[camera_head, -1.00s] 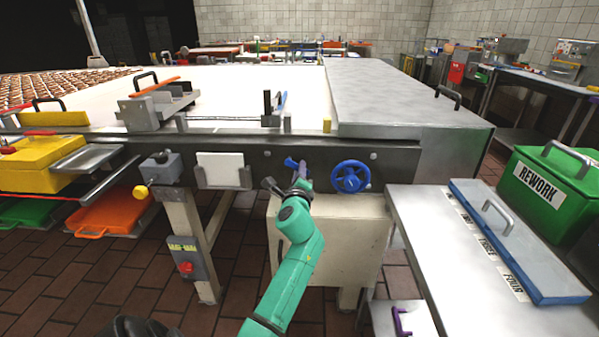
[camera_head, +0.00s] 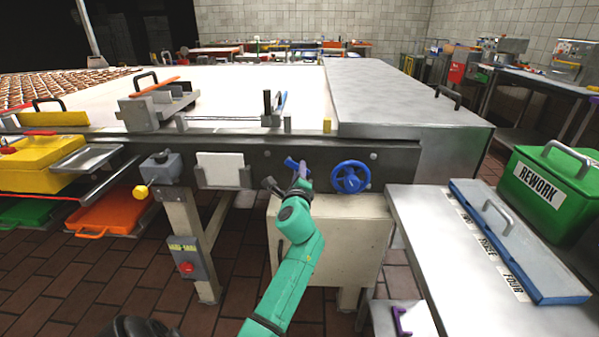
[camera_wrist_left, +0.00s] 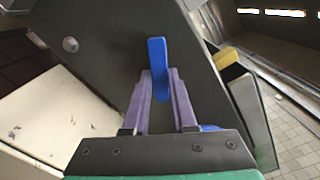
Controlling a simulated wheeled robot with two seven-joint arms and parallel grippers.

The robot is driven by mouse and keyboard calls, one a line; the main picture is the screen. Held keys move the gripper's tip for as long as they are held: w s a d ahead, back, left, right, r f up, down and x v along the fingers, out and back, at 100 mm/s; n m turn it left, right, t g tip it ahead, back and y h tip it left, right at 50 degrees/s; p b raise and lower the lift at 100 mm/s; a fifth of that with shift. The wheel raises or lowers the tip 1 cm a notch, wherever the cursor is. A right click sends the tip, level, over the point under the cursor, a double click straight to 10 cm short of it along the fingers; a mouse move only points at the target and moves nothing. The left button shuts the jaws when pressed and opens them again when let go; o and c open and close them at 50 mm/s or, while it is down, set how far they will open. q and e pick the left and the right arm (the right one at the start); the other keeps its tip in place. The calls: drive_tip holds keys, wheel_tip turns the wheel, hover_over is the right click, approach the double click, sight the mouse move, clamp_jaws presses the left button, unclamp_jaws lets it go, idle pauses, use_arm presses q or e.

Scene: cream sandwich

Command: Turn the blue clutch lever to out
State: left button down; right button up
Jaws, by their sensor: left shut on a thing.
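The blue clutch lever (camera_head: 289,162) sits on the dark side rail of the machine, left of a blue handwheel. In the left wrist view the lever (camera_wrist_left: 157,58) stands upright between two purple fingers. My left gripper (camera_head: 301,172), at the end of a green arm, reaches up to the rail. In the wrist view my left gripper (camera_wrist_left: 159,78) is shut on the lever, whose upper end sticks out past the fingertips. The lever's lower part and pivot are hidden, and no position marking is readable. My right gripper is not in view.
The blue handwheel (camera_head: 350,177) is close on the right of the gripper. A cream cabinet (camera_head: 345,235) stands below the rail. A white plate (camera_head: 220,171) and a grey box with a yellow knob (camera_head: 141,191) are to the left. A steel side table (camera_head: 440,240) is at the right.

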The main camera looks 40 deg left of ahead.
use_arm(q)
drive_tip(key=shift+f, duration=0.15)
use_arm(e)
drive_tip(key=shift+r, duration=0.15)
use_arm(q)
drive_tip(key=m+p, duration=0.2)
drive_tip(key=shift+s+a+f+m, duration=0.2)
drive_tip(key=shift+m, duration=0.2)
drive_tip(key=m+p, duration=0.1)
drive_tip(key=m, duration=0.2)
drive_tip(key=a+m+p, duration=0.1)
drive_tip(key=shift+s+f+p, duration=0.35)
drive_tip(key=shift+s+a+f+m+p, duration=0.15)
drive_tip(key=shift+m+p, duration=0.35)
drive_tip(key=shift+m, duration=0.35)
drive_tip(key=shift+s+a+f+m+p, duration=0.1)
drive_tip(key=shift+s+a+m+p, duration=0.1)
drive_tip(key=shift+m+p, duration=0.45)
drive_tip(key=shift+s+a+f+m+p, duration=0.15)
drive_tip(key=shift+m+p, duration=0.2)
drive_tip(key=shift+m, duration=0.65)
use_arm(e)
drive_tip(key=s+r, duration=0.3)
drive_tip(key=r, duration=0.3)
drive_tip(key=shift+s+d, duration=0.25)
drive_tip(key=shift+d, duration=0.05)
use_arm(q)
drive_tip(key=c, duration=0.7)
unclamp_jaws()
drive_tip(key=shift+a+r, duration=0.1)
